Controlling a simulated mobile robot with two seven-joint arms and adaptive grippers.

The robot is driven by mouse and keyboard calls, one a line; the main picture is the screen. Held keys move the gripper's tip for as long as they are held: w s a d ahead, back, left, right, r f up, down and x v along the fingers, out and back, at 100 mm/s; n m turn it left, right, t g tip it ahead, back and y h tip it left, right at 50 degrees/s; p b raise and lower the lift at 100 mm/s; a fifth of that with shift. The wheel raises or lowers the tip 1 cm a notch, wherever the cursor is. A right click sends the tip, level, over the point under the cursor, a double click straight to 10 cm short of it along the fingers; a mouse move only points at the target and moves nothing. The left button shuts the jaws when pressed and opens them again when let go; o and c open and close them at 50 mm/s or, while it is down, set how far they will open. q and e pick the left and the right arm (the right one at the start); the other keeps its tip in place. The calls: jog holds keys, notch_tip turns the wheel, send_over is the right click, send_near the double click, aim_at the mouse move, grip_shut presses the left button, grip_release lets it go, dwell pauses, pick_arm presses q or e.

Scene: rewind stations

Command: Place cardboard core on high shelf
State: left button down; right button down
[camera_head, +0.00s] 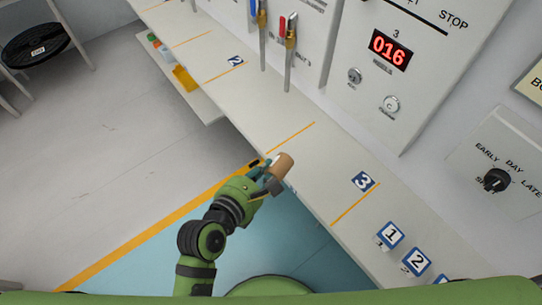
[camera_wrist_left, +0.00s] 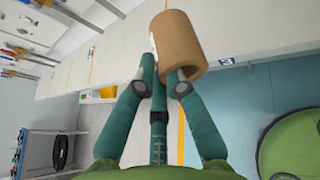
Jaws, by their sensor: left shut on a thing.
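The cardboard core (camera_head: 283,166) is a short brown hollow tube. My left gripper (camera_head: 268,177) is shut on it and holds it by the front edge of the long white shelf (camera_head: 317,179), between the number 2 and number 3 markers. The core (camera_wrist_left: 177,45) also shows in the left wrist view, tilted, at the tips of the left gripper (camera_wrist_left: 163,73), with its open end facing the camera. I cannot tell whether the core touches the shelf. My right gripper is not in view.
Blue number signs (camera_head: 390,234) stand at the shelf's right end. Valves with red and blue handles (camera_head: 290,38) and a panel with a red 016 display (camera_head: 390,49) are on the wall behind. A lower shelf (camera_head: 200,102) holds a yellow item. The shelf near the core is clear.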

pick_arm(q)
send_over(266, 153)
jog(key=s, duration=0.2)
notch_tip(266, 153, down, 7)
notch_tip(266, 153, down, 2)
jog(key=shift+f, duration=0.75)
jog(key=shift+f, duration=0.15)
jog(key=c, duration=1.3)
grip_release()
